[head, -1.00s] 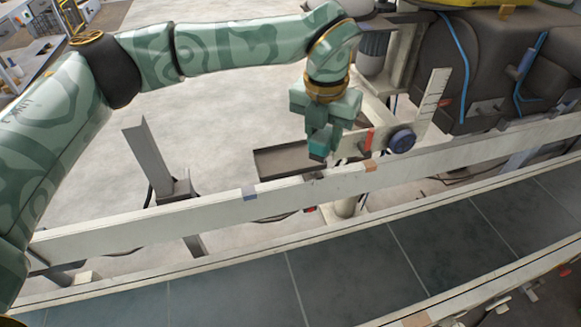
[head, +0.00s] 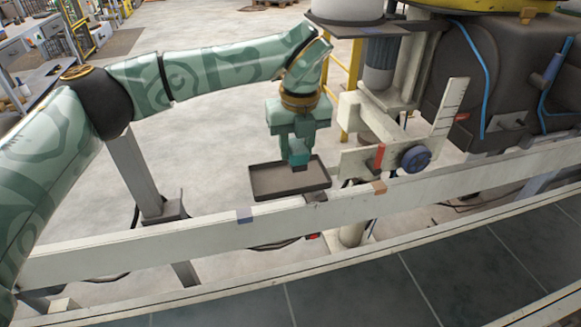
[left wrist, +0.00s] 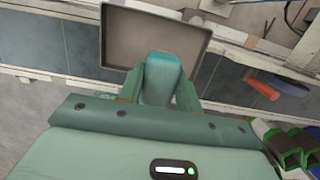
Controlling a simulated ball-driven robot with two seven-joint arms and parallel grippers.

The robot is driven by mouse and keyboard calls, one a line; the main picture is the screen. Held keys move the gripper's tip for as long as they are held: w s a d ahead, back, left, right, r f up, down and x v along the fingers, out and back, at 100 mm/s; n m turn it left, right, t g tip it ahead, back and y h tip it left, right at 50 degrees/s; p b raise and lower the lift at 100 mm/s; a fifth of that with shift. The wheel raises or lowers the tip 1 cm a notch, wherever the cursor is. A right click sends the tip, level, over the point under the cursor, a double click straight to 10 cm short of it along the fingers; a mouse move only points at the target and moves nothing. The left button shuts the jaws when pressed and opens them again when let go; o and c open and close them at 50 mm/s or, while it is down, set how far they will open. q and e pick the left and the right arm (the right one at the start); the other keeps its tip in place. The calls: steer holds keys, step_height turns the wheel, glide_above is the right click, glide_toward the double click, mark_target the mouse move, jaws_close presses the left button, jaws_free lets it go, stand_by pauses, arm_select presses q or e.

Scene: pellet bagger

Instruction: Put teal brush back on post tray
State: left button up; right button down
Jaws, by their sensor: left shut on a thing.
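The teal brush (head: 299,158) is held between the fingers of my left gripper (head: 297,150), which points down. In the left wrist view the brush (left wrist: 162,75) shows as a teal block between the two fingers. The post tray (head: 291,180) is a shallow dark rectangular tray beside the white rail. The brush's lower end is over the tray's back right part in the head view; I cannot tell if it touches the tray floor. The tray (left wrist: 130,42) looks empty in the left wrist view. My right gripper is not in view.
The white rail (head: 180,237) runs in front, with the dark conveyor (head: 370,285) nearer. A dark machine with blue hoses is at right.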

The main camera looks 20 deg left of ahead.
arm_select(q)
steer(key=shift+w+a+f, duration=0.15)
steer(key=shift+a+f, duration=0.25)
steer(key=shift+f, duration=0.1)
steer(key=f+b, duration=0.2)
steer(key=f, duration=0.1)
steer(key=a+f+b, duration=0.1)
steer(key=f, duration=0.1)
steer(key=shift+w+a, duration=0.1)
steer(key=shift+w, duration=0.2)
steer(key=shift+c, duration=0.4)
steer(key=shift+r, duration=0.2)
steer(key=shift+s, duration=0.1)
steer(key=o, duration=1)
steer(key=shift+f, duration=0.1)
steer(key=shift+o, duration=0.2)
